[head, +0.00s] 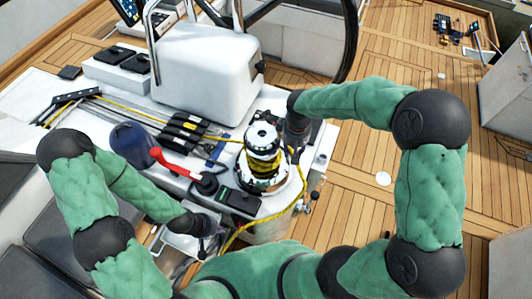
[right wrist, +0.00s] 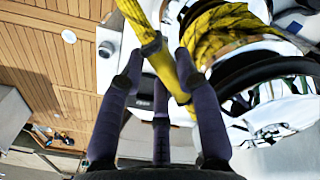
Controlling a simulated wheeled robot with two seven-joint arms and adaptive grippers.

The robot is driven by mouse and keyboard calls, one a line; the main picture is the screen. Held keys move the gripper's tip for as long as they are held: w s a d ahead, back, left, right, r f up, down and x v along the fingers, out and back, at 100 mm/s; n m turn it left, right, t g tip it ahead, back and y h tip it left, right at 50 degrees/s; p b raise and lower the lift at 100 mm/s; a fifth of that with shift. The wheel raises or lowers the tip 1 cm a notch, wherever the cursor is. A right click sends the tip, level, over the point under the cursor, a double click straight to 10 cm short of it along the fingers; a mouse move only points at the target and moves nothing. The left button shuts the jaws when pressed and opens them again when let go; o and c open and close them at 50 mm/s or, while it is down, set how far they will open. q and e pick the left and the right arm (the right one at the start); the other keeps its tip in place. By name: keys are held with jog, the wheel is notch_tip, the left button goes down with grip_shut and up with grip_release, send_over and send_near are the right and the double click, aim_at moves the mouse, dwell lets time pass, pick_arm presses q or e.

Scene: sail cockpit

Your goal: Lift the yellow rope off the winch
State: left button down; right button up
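The winch (head: 262,137) stands upright on the cockpit coaming, with several turns of yellow rope (head: 265,167) around its drum. A rope tail hangs from its right side and runs down to the lower left. My right gripper (head: 298,143) is beside the winch's upper right side. In the right wrist view its dark fingers (right wrist: 168,55) close in on both sides of one strand of the yellow rope (right wrist: 160,67), seemingly touching it. The wound turns and pale winch (right wrist: 270,105) are just to the right. My left gripper (head: 205,245) points down left of the winch; its fingers are too unclear to judge.
A red-handled lever (head: 175,168) and black rope clutches (head: 185,130) lie left of the winch. A white pedestal (head: 205,65) and dark steering wheel (head: 350,35) stand behind. Open teak deck (head: 375,120) lies to the right.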

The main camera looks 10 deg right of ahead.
grip_shut()
jog(key=shift+w+r, duration=0.1)
jog(key=shift+r, duration=0.1)
jog(key=shift+r+p, duration=1.55)
jog(key=shift+r, duration=0.45)
jog(key=shift+r+p, duration=1.5)
jog(key=shift+r, duration=0.55)
